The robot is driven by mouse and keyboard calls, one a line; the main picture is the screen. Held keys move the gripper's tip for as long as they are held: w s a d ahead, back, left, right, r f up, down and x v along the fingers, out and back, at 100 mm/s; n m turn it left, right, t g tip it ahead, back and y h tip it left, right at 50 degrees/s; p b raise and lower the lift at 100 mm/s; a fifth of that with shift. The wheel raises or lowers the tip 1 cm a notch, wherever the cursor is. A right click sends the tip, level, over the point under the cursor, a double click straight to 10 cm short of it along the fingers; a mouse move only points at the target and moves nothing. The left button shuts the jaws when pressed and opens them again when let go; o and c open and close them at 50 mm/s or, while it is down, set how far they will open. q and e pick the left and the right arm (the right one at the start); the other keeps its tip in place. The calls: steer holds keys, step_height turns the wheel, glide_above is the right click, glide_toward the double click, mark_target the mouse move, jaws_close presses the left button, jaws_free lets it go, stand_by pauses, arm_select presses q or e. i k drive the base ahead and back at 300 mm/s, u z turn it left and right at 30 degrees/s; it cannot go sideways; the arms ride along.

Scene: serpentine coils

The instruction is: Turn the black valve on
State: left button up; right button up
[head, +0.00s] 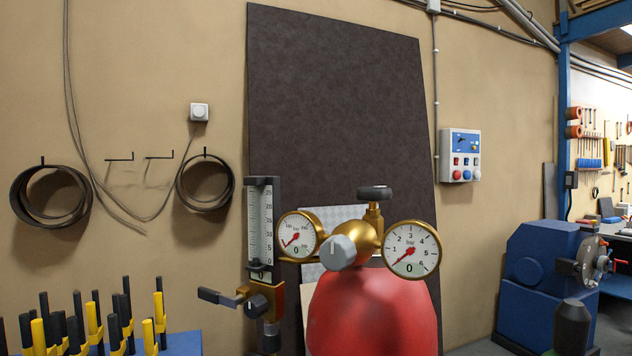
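A red gas cylinder (372,315) stands in the middle, with a brass regulator (364,243) on top. A black round handwheel valve (374,192) sits on the brass stem above the regulator. A smaller black knob (257,306) is on the brass block under the upright flow meter (260,225). A grey knob (338,252) faces me on the regulator. The left gauge (299,236) and the right gauge (411,249) both have red needles pointing low, near 0. Neither of my grippers is in view.
A black-tipped brass outlet (222,298) sticks out left of the flow meter. Black and yellow clamps (95,325) stand at the lower left. A blue machine (545,270) is at the right. A dark panel (340,110) leans on the wall behind. The space above the handwheel looks clear.

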mark_target(373, 195)
steer(key=u, duration=1.45)
steer(key=k, duration=0.6)
steer(key=z, duration=1.5)
